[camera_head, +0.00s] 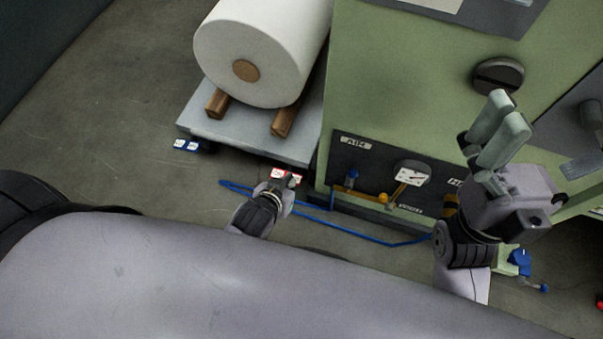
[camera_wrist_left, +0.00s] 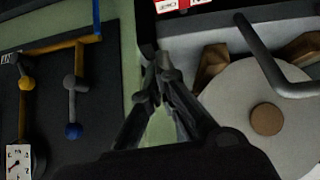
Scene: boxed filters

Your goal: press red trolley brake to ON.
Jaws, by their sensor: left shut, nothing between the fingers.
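The red and white brake plate (camera_head: 287,175) sits low at the near right corner of the trolley (camera_head: 235,135) in the head view. It also shows, cut off, at the top edge of the left wrist view (camera_wrist_left: 186,5). My left gripper (camera_head: 288,184) is shut and empty, its tips close to the red plate. Contact cannot be told, and the fingers partly hide the brake. In the left wrist view its fingertips (camera_wrist_left: 163,66) point up toward the brake. My right gripper (camera_head: 505,112) is raised in front of the green machine, its fingers apart and empty.
A large white roll (camera_head: 250,50) rests on wooden chocks on the trolley. A blue and white plate (camera_head: 187,146) is at its left corner. The green machine (camera_head: 400,90), with gauge and valves, stands close right. A blue hose (camera_head: 350,232) lies on the floor.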

